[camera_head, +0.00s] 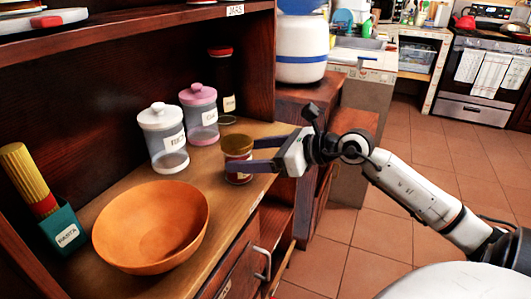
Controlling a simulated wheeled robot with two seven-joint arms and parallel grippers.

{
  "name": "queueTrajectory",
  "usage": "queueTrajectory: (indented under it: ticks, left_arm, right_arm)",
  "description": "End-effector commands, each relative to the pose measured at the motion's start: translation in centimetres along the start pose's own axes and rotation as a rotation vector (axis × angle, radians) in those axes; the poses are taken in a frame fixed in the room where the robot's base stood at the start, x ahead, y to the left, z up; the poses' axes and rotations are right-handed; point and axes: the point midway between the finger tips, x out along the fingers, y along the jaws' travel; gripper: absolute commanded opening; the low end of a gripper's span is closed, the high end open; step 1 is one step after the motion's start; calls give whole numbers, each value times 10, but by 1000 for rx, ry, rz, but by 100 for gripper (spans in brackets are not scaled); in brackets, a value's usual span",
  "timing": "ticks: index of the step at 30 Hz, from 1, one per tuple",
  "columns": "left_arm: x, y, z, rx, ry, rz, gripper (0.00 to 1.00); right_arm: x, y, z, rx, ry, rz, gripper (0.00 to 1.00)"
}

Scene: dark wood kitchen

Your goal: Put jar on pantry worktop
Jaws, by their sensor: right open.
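A small dark red jar (238,172) with a golden-brown lid and a pale label stands upright on the wooden pantry worktop (268,130), near its right edge. My right gripper (250,155) reaches in from the right, with its two dark fingers open at the jar. One finger crosses the jar's front just below the lid and the other is behind it; I cannot tell whether they touch it. My left gripper is not in view.
A white-lidded jar (164,150), a pink-lidded jar (200,115) and a dark bottle (222,75) stand behind. An orange bowl (150,225) and a green pasta box (64,230) stand at the front left. A shelf (120,32) overhangs the worktop.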

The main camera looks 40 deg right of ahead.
Motion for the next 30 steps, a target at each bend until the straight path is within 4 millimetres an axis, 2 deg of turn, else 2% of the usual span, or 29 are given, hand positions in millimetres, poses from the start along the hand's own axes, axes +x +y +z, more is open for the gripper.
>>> queueTrajectory:
  ticks: [3, 10, 30]
  left_arm:
    - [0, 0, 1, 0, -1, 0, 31]
    - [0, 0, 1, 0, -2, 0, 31]
    - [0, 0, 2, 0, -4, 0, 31]
  right_arm:
    - [-20, 1, -2, -1, 5, 1, 71]
    - [-42, 0, -1, 1, 1, 1, 71]
    - [-47, 0, 0, 0, 1, 0, 71]
